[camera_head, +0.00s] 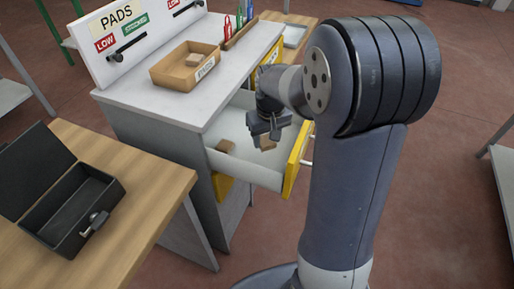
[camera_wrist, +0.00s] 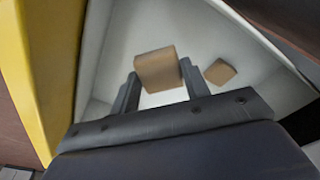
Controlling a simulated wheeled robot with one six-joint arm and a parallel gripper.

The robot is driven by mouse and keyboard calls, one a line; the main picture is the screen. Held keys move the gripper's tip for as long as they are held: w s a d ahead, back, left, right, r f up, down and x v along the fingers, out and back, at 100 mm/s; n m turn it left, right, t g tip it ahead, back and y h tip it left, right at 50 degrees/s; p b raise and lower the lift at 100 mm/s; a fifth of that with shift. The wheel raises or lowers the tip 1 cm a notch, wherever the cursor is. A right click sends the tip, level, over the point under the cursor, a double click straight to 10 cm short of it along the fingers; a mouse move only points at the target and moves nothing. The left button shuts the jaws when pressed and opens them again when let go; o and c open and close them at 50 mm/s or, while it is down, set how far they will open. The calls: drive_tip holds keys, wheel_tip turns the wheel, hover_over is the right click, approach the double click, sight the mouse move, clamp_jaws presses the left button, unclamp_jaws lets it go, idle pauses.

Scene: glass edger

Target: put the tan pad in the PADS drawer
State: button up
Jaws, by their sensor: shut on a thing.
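My gripper (camera_head: 268,128) is shut on a tan pad (camera_head: 267,144), over the inside of an open drawer (camera_head: 240,167) with a yellow front. In the wrist view the tan pad (camera_wrist: 157,66) sits between the two fingers of my gripper (camera_wrist: 160,84), with the white drawer floor behind it. Whether the pad touches the floor is unclear. A second tan pad (camera_head: 226,146) lies in the drawer, and it also shows in the wrist view (camera_wrist: 220,72). The drawer's label is out of sight.
A cardboard tray (camera_head: 176,79) with a tan block stands on the grey cabinet top (camera_head: 150,108). A back panel carries a PADS sign (camera_head: 117,18). An open black case (camera_head: 75,218) lies on the wooden table at left. The yellow drawer front (camera_head: 294,165) stands right of my gripper.

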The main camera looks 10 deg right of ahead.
sight(265, 162)
wheel_tip(265, 162, down, 8)
drive_tip(key=shift+r, duration=0.1)
idle(0.4)
drive_tip(key=o, duration=1)
drive_tip(key=shift+c, duration=0.2)
drive_tip(key=r, duration=0.4)
drive_tip(key=s+r, duration=0.1)
drive_tip(key=r, duration=0.7)
drive_tip(key=shift+s+d, duration=0.1)
drive_tip(key=shift+s, duration=0.1)
